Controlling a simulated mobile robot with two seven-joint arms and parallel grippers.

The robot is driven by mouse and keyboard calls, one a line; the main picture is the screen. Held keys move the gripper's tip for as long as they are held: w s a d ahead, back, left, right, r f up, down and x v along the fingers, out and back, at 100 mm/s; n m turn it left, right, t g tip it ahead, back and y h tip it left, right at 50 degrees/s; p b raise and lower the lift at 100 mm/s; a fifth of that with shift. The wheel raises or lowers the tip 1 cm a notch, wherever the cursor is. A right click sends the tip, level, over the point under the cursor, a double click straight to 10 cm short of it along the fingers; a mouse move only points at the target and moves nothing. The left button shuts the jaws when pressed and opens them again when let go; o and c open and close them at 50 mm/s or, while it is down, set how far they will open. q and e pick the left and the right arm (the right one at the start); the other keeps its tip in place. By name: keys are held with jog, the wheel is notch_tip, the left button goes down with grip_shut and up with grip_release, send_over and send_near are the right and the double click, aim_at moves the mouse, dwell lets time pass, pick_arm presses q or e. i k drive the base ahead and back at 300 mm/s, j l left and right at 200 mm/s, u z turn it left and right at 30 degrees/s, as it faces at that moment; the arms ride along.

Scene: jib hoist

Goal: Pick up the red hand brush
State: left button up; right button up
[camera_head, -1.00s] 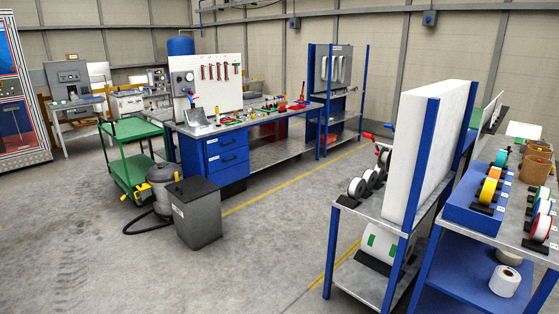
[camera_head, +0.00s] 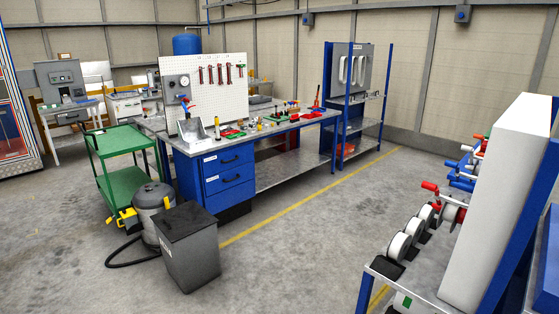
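A workbench (camera_head: 266,134) with blue drawers stands in the middle distance. Small tools and parts lie on its top. A red item (camera_head: 316,103) stands or leans near the bench's right end. Low red items (camera_head: 231,132) lie near the middle of the top. They are too small for me to tell whether any of them is the red hand brush. Neither of my grippers is in view.
A green cart (camera_head: 128,182), a grey vacuum (camera_head: 153,204) and a dark bin (camera_head: 187,245) stand left of and before the bench. A rack with a white panel (camera_head: 496,200) and reels is close on the right. Floor (camera_head: 290,255) between is clear.

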aim_at(295, 118)
jog(key=i+u, duration=0.3)
jog(key=i, duration=0.5)
jog(key=i+l+u, duration=0.3)
jog(key=i, duration=0.45)
jog(key=i+j+z, duration=0.15)
jog(key=i, duration=0.35)
jog(key=i+j+z, duration=0.2)
jog(key=i, duration=0.25)
jog(key=i+j+z, duration=0.15)
jog(key=i, duration=0.3)
jog(key=i+l+z, duration=0.2)
jog(key=i+z, duration=0.25)
jog(key=i, duration=0.25)
jog(key=i+z, duration=0.5)
jog(key=i, duration=0.15)
jog(key=i+u, duration=0.3)
jog(key=i, duration=1.35)
